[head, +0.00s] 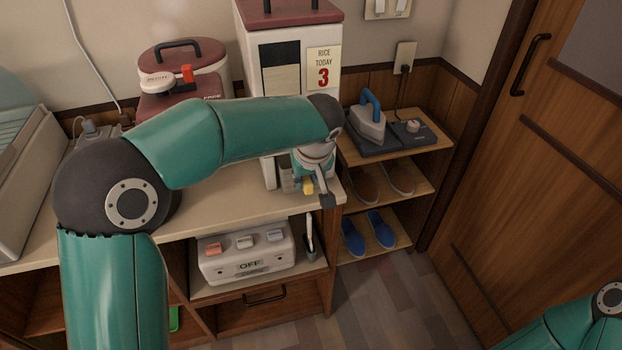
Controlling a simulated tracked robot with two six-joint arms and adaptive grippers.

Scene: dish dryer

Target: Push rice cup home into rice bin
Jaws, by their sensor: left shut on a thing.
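The rice bin (253,70) is a tall white box with a dark red lid and a "RICE TODAY 3" card, standing on the counter. My left arm crosses in front of its lower part and hides much of it. My left gripper (314,190) is at the foot of the bin, near the counter's front right edge. How far the cup sits in the bin cannot be told. My right gripper is out of view; only part of that arm shows at lower right.
A rice cooker (200,55) and a dark red box stand left of the bin. A switch box marked OFF (247,255) sits on the shelf below. To the right, a rack holds an iron (367,122), shoes and blue slippers (381,229). The floor is clear.

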